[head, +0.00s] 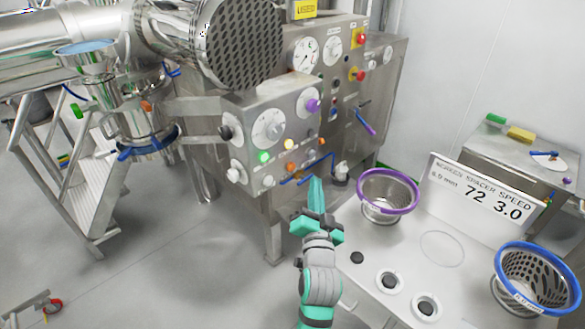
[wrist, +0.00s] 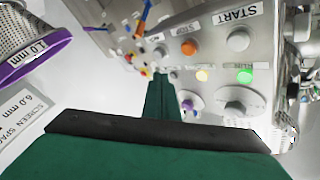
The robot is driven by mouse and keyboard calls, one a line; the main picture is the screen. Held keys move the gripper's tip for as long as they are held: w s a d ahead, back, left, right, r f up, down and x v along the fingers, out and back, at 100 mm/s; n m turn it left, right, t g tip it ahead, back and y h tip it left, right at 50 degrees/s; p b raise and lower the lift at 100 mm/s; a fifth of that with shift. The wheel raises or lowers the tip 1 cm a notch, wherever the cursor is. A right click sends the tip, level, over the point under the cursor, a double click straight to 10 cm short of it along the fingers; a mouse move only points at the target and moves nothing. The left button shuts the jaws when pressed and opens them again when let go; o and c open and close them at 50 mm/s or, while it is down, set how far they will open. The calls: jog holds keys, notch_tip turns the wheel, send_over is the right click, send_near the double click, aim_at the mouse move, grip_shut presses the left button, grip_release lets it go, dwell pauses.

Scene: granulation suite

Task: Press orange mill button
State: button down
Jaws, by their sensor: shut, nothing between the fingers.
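The orange button (head: 292,168) is a small round knob low on the front of the steel control panel (head: 240,115). In the wrist view the orange button (wrist: 189,47) sits below a small label, left of a grey button (wrist: 238,40) under a START label. My teal gripper (head: 316,183) is shut and empty, its fingers pointing at the panel's lower right. It appears apart from the panel. In the wrist view the fingertips (wrist: 160,78) show below and left of the orange button.
Lit green (head: 263,157) and yellow (head: 289,144) lamps sit near the orange button. Blue handles (head: 300,178) project near the panel's lower edge.

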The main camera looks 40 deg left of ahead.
aim_at(291, 167)
jog(key=shift+w+a, duration=0.15)
jog(key=shift+a, duration=1.2)
jog(key=shift+w+a, duration=0.1)
jog(key=shift+a, duration=1.65)
jog(key=shift+s, duration=0.1)
jog(key=shift+a, duration=0.45)
dwell(0.5)
jog(key=shift+d, duration=0.9)
jog(key=shift+d, duration=0.1)
